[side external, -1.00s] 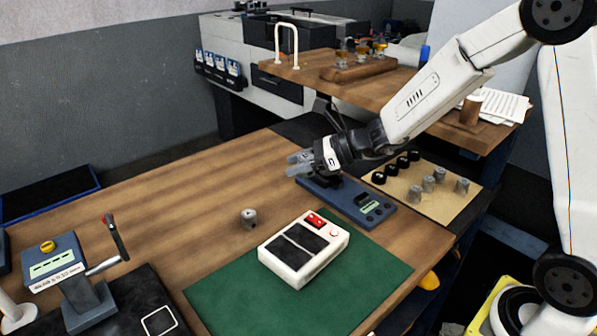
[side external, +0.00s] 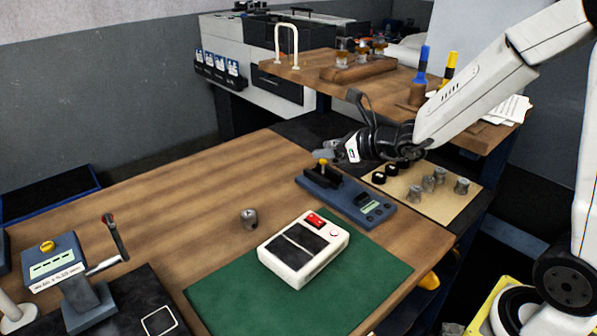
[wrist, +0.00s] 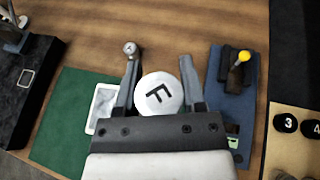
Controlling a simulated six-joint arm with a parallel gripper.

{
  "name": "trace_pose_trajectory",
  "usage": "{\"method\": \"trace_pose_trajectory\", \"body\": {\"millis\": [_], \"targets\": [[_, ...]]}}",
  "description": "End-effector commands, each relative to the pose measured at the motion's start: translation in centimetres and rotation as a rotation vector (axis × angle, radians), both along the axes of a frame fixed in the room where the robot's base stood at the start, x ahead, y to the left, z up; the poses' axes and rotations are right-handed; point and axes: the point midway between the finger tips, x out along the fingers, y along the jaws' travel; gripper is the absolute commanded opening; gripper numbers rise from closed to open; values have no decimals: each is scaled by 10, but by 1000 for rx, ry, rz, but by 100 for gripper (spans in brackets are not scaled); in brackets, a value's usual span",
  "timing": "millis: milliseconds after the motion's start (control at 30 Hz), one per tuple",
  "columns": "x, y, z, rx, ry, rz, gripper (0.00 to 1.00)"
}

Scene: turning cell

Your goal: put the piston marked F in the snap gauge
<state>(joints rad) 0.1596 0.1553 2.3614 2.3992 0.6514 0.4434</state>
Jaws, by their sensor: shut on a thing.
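My gripper (side external: 326,156) is shut on the piston marked F (wrist: 158,93), whose white round face with a black F shows between the fingers in the wrist view. In the side view I cannot make out the piston at the fingers. The snap gauge (side external: 374,217) is a blue base with a dark block, a yellow knob and a green display. My gripper is above and behind its knob end in the side view. In the wrist view the gauge (wrist: 229,120) lies to the right of the fingers, apart from the held piston.
A grey piston (side external: 249,218) stands on the wooden table. A white instrument (side external: 290,273) with dark pads sits on a green mat (side external: 235,300). A board (side external: 448,207) at right holds black numbered caps and several grey pistons. A lever device (side external: 75,275) stands at left.

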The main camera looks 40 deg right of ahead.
Motion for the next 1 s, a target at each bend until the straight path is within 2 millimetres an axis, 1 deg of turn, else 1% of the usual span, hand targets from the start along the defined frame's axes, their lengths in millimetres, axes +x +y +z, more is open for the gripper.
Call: {"method": "trace_pose_trajectory", "body": {"millis": [167,267,367,567,600,667,700,800,900,1000], "targets": [[-1,14,-6,-3,1,42,0],[-2,31,-13,-4,5,90,0],[-6,55,-23,-8,7,157,0],[-22,116,-49,-11,11,335,0],[-27,129,-54,-11,10,375,0],[-35,148,-62,-10,10,432,0],[-42,160,-68,-12,11,471,0],[-58,189,-80,-10,8,564,0],[-75,213,-91,-7,6,647,0],[-90,231,-99,-4,4,711,0]]}}
